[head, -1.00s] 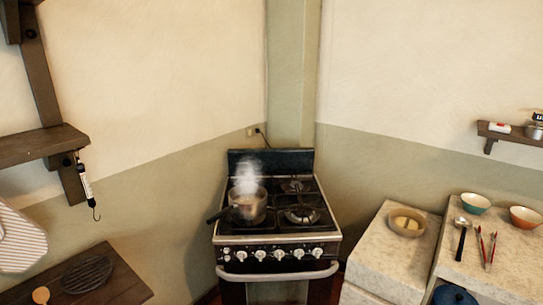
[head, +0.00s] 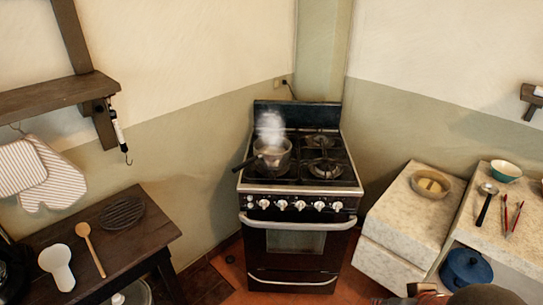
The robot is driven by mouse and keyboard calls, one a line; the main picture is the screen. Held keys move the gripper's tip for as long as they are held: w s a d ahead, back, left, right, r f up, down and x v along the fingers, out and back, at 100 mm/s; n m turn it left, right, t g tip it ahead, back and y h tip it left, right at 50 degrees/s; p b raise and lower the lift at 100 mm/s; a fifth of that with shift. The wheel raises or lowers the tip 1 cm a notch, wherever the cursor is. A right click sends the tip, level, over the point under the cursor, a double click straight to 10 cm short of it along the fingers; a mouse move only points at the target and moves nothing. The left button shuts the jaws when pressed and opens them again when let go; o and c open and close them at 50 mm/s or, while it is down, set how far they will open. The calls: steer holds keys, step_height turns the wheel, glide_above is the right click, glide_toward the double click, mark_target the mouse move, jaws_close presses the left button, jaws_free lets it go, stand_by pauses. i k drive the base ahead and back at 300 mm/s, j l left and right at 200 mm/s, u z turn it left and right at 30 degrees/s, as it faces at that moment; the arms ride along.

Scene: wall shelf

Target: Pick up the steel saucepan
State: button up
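A metal saucepan (head: 273,158) stands upright on the left side of the stove top, with its dark handle pointing down and to the left. Pale steam rises above it, and its contents are hard to make out. It is the only saucepan in view now that looks like steel. My gripper cannot be made out in the head view, and nothing is seen touching the saucepan.
The stove (head: 300,189) stands in the corner. A wooden table (head: 150,245) is at left, below a wall shelf (head: 50,95). At right, a stone counter (head: 405,210) holds a bowl (head: 431,184). A blue pot (head: 466,268) sits lower. Floor shows before the stove.

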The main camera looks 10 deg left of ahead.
mark_target(266, 162)
steer(key=i+j+z, duration=0.1)
steer(key=j+z, duration=0.2)
steer(key=j, duration=0.75)
steer(key=j+z, duration=0.3)
steer(key=j, duration=0.75)
